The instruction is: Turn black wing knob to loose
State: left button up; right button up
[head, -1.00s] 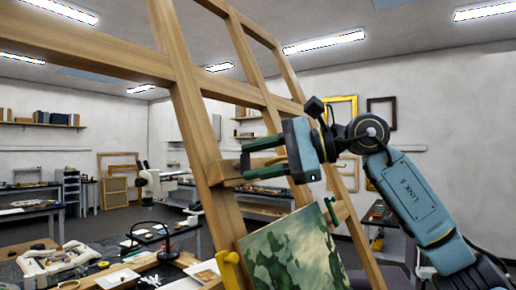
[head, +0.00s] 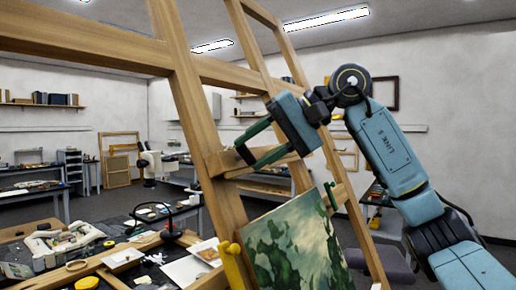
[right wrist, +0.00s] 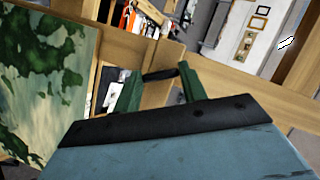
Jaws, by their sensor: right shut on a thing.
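The black wing knob (right wrist: 160,74) shows in the right wrist view as a dark bar spanning the gap between the green fingers of my right gripper (right wrist: 158,80). In the head view, my right gripper (head: 246,157) is at the wooden easel (head: 182,95), its fingers slanting down and left around the ledge beside the upright. It is shut on the knob, whose details are mostly hidden there by the fingers. I cannot read how loose the knob is. My left gripper is not in view.
A green landscape painting (head: 300,245) stands on the easel just below my right gripper. A yellow piece (head: 231,262) and a green clip (head: 331,197) sit at its edges. A cluttered worktable (head: 60,265) lies at the lower left.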

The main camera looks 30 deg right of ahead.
jog(key=n+h, duration=0.1)
jog(key=n, duration=0.1)
jog(key=n+h, duration=0.1)
jog(key=n, duration=0.2)
jog(key=shift+a+r+h, duration=0.15)
jog(key=shift+r+h, duration=0.05)
jog(key=shift+h, duration=0.2)
jog(key=n+h, duration=0.2)
jog(key=n, duration=0.2)
jog(key=shift+a, duration=0.15)
dwell(0.4)
jog(key=o, duration=1)
jog(key=shift+s, duration=0.1)
jog(key=v, duration=1.3)
jog(key=shift+s+a, duration=0.15)
jog(key=shift+s, duration=0.15)
